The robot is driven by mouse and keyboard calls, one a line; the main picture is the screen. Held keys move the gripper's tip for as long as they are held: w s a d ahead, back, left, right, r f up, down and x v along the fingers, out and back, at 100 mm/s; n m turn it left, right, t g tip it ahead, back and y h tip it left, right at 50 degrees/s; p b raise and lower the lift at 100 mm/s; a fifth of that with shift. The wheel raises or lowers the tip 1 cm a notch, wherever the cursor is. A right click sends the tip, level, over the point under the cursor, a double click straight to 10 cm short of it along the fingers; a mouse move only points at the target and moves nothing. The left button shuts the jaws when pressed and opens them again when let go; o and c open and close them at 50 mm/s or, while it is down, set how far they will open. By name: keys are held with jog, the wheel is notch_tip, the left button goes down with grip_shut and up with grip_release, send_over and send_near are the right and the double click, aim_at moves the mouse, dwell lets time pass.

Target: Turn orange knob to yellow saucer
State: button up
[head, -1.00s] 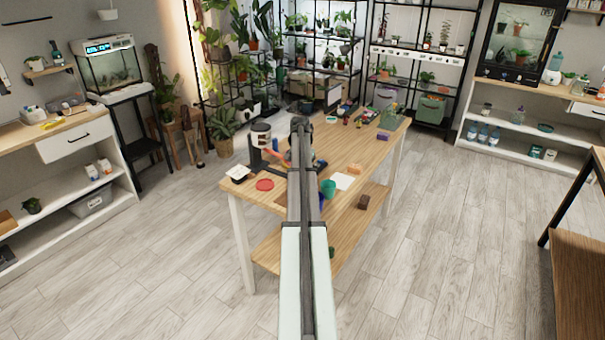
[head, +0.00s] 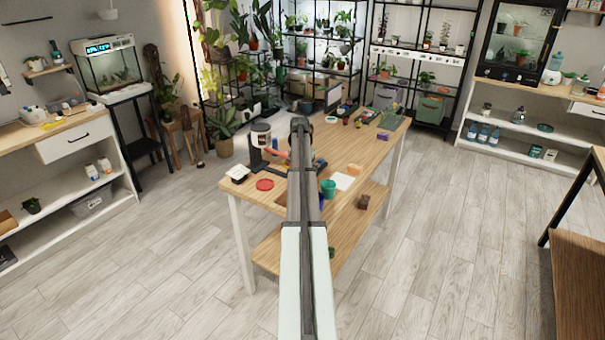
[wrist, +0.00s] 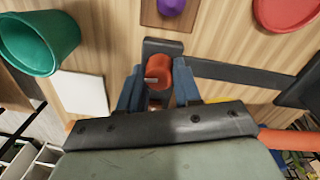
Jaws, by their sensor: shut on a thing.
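The orange knob (wrist: 157,68) is in the middle of the wrist view, with a small pale mark on its side. It sits at a dark bar-like fixture (wrist: 215,70) above the wooden table. My gripper (wrist: 158,84) is shut on the knob, with one blue finger on each side of it. In the head view my arm hides the knob and the gripper. A red saucer (wrist: 288,12) shows at the top right of the wrist view and left of my arm in the head view (head: 265,185).
A green pot (wrist: 42,40) and a white card (wrist: 80,92) lie left of the gripper in the wrist view. A purple object (wrist: 172,5) is at its top edge. Plant shelves stand behind.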

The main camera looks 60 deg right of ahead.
jog(key=n, duration=0.4)
jog(key=shift+n, duration=1.8)
jog(key=o, duration=1)
jog(key=shift+o, duration=0.2)
jog(key=shift+r, duration=0.1)
notch_tip(320, 180, up, 14)
jog(key=shift+w+a+f, duration=0.15)
jog(key=shift+a+f, duration=0.05)
jog(key=shift+a, duration=0.15)
